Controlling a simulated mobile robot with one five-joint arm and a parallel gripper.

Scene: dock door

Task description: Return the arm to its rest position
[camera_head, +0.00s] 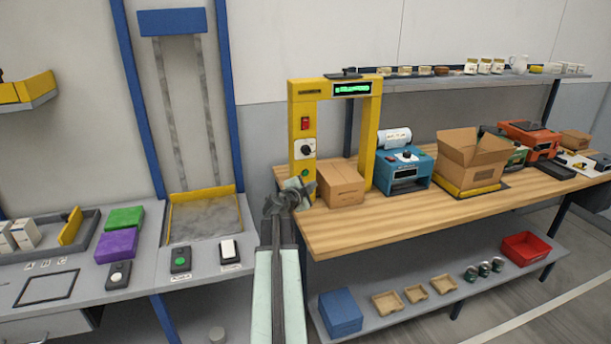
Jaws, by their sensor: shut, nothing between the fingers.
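My arm rises from the bottom middle of the head view, with a long pale green link pointing up and away. My gripper (297,190) is at its far end, in front of the left end of the wooden workbench (400,222). It is shut and holds nothing. It shows small and dark against the bench edge, close to the foot of the yellow frame (303,125). I cannot tell whether it touches the frame or bench. A closed cardboard box (341,183) stands just to its right.
Left is a grey counter with a green block (124,218), a purple block (116,246) and switch boxes (181,259). The bench holds a blue machine (405,170) and an open carton (471,158). A lower shelf carries a blue box (340,313) and a red bin (527,250).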

